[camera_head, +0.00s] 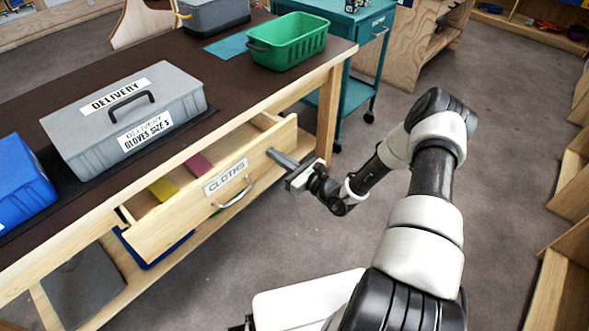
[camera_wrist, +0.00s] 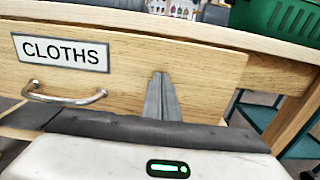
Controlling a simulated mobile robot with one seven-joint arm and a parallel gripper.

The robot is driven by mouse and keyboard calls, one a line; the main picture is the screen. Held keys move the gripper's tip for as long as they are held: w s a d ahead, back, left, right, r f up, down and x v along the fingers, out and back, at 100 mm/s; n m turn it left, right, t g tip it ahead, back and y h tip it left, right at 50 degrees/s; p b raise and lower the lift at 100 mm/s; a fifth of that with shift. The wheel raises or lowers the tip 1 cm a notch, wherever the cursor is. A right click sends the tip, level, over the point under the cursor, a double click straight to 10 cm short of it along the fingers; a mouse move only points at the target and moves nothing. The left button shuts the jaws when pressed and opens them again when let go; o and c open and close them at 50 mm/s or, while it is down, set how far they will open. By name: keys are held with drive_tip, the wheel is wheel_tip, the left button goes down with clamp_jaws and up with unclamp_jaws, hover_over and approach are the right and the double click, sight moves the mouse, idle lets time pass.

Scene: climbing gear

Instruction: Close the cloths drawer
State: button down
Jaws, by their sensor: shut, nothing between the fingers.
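The cloths drawer (camera_head: 170,222) is wooden, with a "CLOTHS" label and a metal handle (camera_head: 232,195). It stands pulled out from the workbench, with a yellow cloth (camera_head: 163,189) and a dark pink cloth (camera_head: 199,164) inside. In the wrist view the drawer front (camera_wrist: 130,75) fills much of the picture, with its handle (camera_wrist: 65,97) at the left. My gripper (camera_head: 275,155) is shut and empty. Its fingertips are at the drawer front near its right end, right of the handle; they appear to touch it. The fingers also show in the wrist view (camera_wrist: 161,80).
The dark-topped workbench (camera_head: 90,85) holds a grey delivery box (camera_head: 125,118), a blue box (camera_head: 20,180) and a green basket (camera_head: 290,42). A teal cart (camera_head: 365,60) stands behind the bench's right end. Open floor (camera_head: 510,130) lies right of my arm.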

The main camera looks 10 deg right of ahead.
sight(246, 135)
drive_tip(key=b+x, duration=0.2)
drive_tip(key=x, duration=1.1)
drive_tip(key=shift+w+a+b, duration=0.15)
drive_tip(key=shift+a+b, duration=0.05)
drive_tip(key=shift+b, duration=0.1)
drive_tip(key=shift+w+a, duration=0.1)
drive_tip(key=shift+w, duration=0.1)
drive_tip(key=shift+w+r, duration=0.15)
drive_tip(key=shift+r, duration=0.05)
